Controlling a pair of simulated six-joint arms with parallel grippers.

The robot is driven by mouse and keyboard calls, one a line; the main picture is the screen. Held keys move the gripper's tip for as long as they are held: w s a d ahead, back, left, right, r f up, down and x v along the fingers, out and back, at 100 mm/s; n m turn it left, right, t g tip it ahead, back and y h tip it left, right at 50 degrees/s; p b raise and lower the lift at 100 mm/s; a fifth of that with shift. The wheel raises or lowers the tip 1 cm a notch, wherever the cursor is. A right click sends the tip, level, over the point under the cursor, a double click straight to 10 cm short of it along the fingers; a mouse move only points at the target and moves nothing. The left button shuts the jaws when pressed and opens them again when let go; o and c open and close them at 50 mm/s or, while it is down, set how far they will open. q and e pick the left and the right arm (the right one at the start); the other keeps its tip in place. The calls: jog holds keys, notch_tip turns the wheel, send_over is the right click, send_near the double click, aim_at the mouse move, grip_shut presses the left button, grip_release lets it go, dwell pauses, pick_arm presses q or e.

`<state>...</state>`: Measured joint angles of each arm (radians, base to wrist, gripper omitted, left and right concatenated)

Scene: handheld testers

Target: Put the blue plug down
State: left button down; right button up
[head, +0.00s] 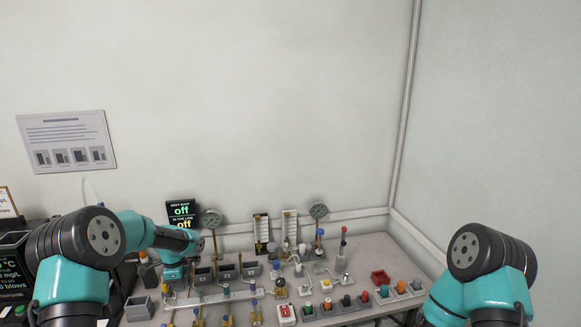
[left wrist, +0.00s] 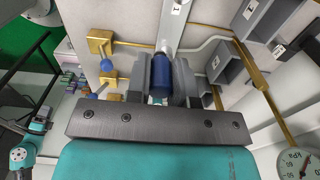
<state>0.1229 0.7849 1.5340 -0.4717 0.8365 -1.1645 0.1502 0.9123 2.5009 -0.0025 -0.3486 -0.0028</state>
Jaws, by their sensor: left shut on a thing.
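The blue plug (left wrist: 160,76) sits upright in the picture between the two grey fingers of my left gripper (left wrist: 162,86) in the left wrist view. The gripper is shut on it. A paler tube-like part shows just beyond the plug, and I cannot tell whether the two touch. In the head view my left arm reaches down at the left of the bench, and its wrist hides the fingers and the plug. My right arm's elbow shows at the lower right of the head view, but its gripper is out of sight.
Grey open bins (head: 227,272) stand near my left wrist. Brass pipes (left wrist: 257,80) and a pressure gauge (left wrist: 296,162) are close by in the left wrist view.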

pick_arm(q)
jog(key=s+d+r+n, duration=0.4)
jog(key=d+n, duration=0.2)
jog(key=d, duration=0.2)
jog(key=s+d+r+n, duration=0.3)
jog(key=s+d+n, duration=0.2)
jog(key=d, duration=0.4)
jog(key=shift+r+n, duration=0.4)
jog(key=shift+n, duration=0.2)
jog(key=shift+d, duration=0.15)
